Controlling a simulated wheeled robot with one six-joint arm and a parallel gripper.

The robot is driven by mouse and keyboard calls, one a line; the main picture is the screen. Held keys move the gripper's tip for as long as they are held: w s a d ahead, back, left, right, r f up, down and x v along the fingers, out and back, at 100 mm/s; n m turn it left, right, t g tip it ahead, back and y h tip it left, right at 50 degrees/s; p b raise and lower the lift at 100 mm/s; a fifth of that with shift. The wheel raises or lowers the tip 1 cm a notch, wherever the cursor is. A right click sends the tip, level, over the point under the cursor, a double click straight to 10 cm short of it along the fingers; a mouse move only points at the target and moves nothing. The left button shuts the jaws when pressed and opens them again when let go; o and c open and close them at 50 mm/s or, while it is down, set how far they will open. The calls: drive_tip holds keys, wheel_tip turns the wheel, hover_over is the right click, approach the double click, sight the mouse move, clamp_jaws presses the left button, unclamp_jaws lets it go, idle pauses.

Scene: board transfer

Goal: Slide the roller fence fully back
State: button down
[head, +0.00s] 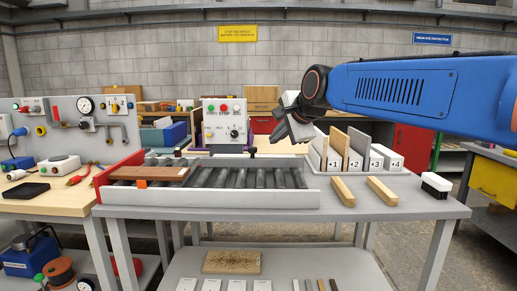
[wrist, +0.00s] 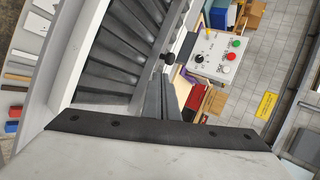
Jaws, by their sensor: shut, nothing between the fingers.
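The roller bed (head: 240,177) runs along the bench. A small dark knob (head: 253,152) shows at its far side. The knob also shows in the wrist view (wrist: 168,56), beside the rail at the rollers' edge. I cannot clearly tell the fence apart from this rail. My gripper (head: 275,137) is above the far right part of the roller bed, pointing down and left. In the wrist view my fingers (wrist: 157,84) are together and empty, close to the knob in the picture. I cannot tell whether they touch it.
A brown board (head: 150,173) lies on the rollers' left part, near a red side plate (head: 108,178). A control box (head: 224,122) stands behind. A rack of numbered slots (head: 385,160) and two wooden strips (head: 343,192) are right.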

approach(254, 151)
drive_tip(key=f, duration=0.2)
drive_tip(key=shift+w+f, duration=0.3)
drive_tip(key=shift+f, duration=0.1)
drive_tip(key=w, duration=0.1)
drive_tip(key=w+a, duration=0.1)
drive_tip(key=shift+w+a+f, duration=0.15)
drive_tip(key=shift+w+f, duration=0.1)
drive_tip(key=shift+w, duration=0.15)
drive_tip(key=shift+w+a+f, duration=0.1)
drive_tip(key=shift+w+a, duration=0.1)
drive_tip(key=shift+w, duration=0.35)
drive_tip(key=w, duration=1.2)
drive_tip(key=shift+w+d, duration=0.2)
drive_tip(key=shift+w, duration=0.1)
